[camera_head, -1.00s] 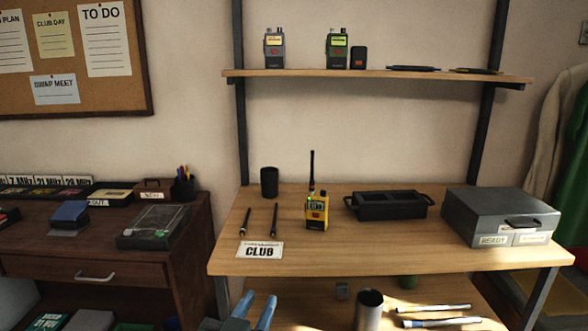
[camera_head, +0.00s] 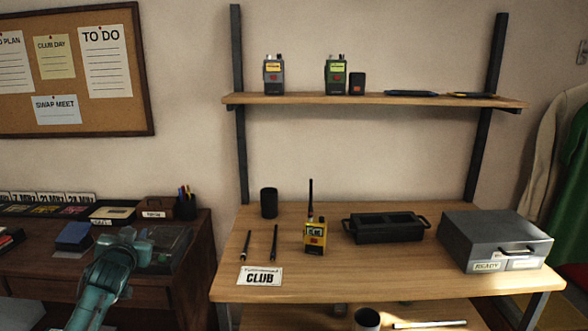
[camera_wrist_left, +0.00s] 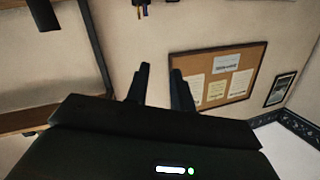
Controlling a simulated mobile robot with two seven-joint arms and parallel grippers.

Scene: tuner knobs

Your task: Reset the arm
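Part of my teal left arm (camera_head: 105,275) comes in at the lower left of the head view, in front of the dark cabinet. Its fingers cannot be made out there. In the left wrist view my left gripper (camera_wrist_left: 161,70) shows two dark fingers apart with nothing between them, facing the wall near the corkboard (camera_wrist_left: 240,58). My right gripper is in neither view. A yellow radio (camera_head: 315,237) with a black antenna stands upright on the wooden bench (camera_head: 380,277), apart from my arm.
Two thin black rods (camera_head: 274,243), a CLUB card (camera_head: 259,277), a black cup (camera_head: 269,203), a black tray (camera_head: 383,228) and a grey case (camera_head: 495,242) are on the bench. A shelf (camera_head: 300,100) above holds a grey radio (camera_head: 273,75) and a green radio (camera_head: 336,75).

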